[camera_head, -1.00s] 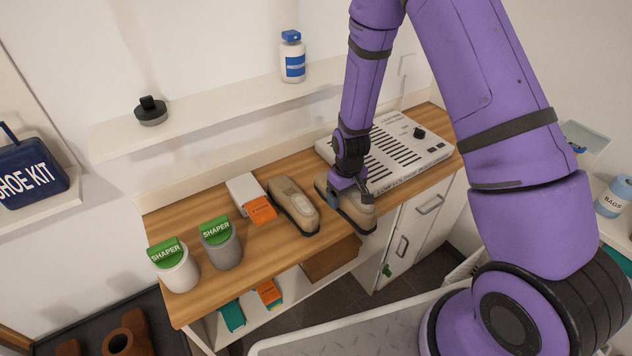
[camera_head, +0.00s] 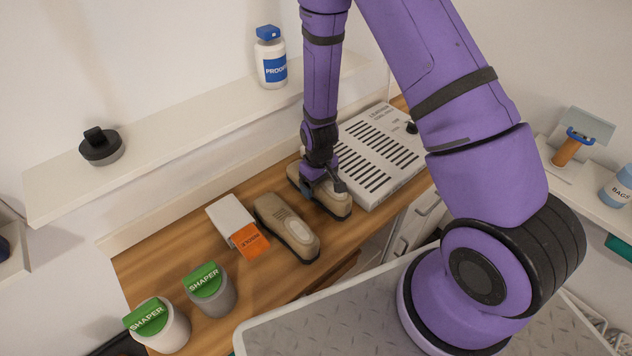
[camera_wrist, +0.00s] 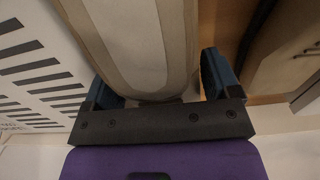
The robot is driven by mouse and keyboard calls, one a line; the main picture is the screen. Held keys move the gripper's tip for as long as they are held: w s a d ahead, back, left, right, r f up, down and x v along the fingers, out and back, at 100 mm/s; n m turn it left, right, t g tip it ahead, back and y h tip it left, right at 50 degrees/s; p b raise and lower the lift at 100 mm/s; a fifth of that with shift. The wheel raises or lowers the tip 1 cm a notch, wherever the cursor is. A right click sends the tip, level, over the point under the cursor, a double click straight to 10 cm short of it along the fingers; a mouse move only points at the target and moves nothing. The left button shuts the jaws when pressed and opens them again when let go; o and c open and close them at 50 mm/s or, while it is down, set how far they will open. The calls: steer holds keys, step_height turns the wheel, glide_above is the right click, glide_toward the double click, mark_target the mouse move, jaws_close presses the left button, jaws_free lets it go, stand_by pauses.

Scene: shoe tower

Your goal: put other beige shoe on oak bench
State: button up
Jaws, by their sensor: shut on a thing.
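My gripper (camera_head: 322,186) is shut on a beige shoe (camera_head: 334,206) at the right part of the oak bench (camera_head: 178,254). The shoe lies at or just above the bench top; I cannot tell whether it bears on it. In the wrist view the shoe (camera_wrist: 140,40) runs between the two blue fingers of my gripper (camera_wrist: 160,84). The first beige shoe (camera_head: 286,228) stands on the bench just left of the held one, roughly parallel to it, with a small gap between them.
A grey slotted unit (camera_head: 376,160) sits close on the right of the held shoe. A white and orange insole box (camera_head: 236,224) lies left of the first shoe. Two green-lidded shaper cups (camera_head: 210,290) stand further left. A wall shelf above holds a bottle (camera_head: 271,60) and black tin (camera_head: 102,147).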

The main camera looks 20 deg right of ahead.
steer(key=shift+f, duration=0.85)
steer(key=shift+f, duration=0.15)
steer(key=o, duration=1)
steer(key=shift+c, duration=0.2)
